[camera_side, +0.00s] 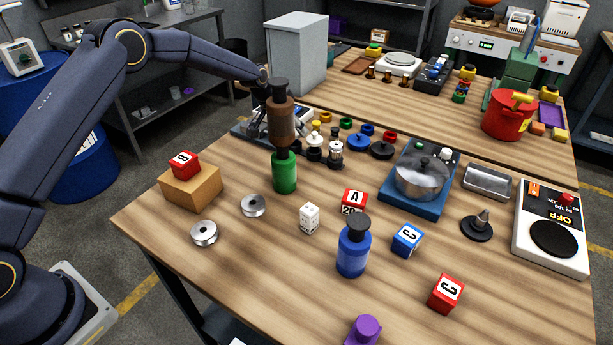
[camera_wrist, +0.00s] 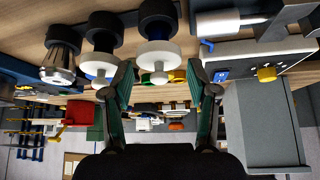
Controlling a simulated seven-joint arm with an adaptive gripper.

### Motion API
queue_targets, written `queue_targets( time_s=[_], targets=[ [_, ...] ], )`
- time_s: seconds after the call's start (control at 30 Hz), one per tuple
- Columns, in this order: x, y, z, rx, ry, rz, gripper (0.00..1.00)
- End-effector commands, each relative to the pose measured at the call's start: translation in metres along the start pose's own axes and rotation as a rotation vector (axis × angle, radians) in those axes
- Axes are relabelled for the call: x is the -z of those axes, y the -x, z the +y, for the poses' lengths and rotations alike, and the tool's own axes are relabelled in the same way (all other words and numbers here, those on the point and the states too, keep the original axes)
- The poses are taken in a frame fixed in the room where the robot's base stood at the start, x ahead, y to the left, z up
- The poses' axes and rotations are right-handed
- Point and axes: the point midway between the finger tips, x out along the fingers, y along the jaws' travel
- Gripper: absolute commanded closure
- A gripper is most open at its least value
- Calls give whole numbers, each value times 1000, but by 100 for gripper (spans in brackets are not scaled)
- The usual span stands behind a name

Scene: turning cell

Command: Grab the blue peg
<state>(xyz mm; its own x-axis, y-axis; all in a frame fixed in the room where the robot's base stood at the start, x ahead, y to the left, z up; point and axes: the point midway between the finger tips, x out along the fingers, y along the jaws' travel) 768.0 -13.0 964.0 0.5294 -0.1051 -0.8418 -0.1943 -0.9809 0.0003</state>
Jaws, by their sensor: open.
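The blue peg (camera_side: 353,252) stands upright on the wooden table in the side view, a blue cylinder with a dark round knob on top. It touches nothing that I can see and lies nearer the front than my gripper. I cannot make it out in the wrist view. My gripper (camera_wrist: 161,68) is open in the wrist view, its two teal-padded fingers spread apart. White and black round pieces (camera_wrist: 158,52) show beyond the fingertips. In the side view my arm reaches to the back left of the table, and the gripper is largely hidden behind the brown peg (camera_side: 281,120).
The green peg (camera_side: 285,175) stands below the brown one. A red block (camera_side: 354,200), a blue C block (camera_side: 407,240) and a white die (camera_side: 310,218) are near the blue peg. The purple peg (camera_side: 366,330) is at the front edge. A steel pot (camera_side: 422,180) stands behind.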

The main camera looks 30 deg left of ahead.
Motion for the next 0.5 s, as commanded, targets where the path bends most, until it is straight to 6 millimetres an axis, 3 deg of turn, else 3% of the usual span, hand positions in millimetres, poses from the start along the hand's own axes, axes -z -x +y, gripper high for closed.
queue_targets(
  time_s=[0.27,0.5],
  targets=[
    [0,-5,0,0,0,1,41],
    [0,-4,0,0,0,0,66]
  ],
)
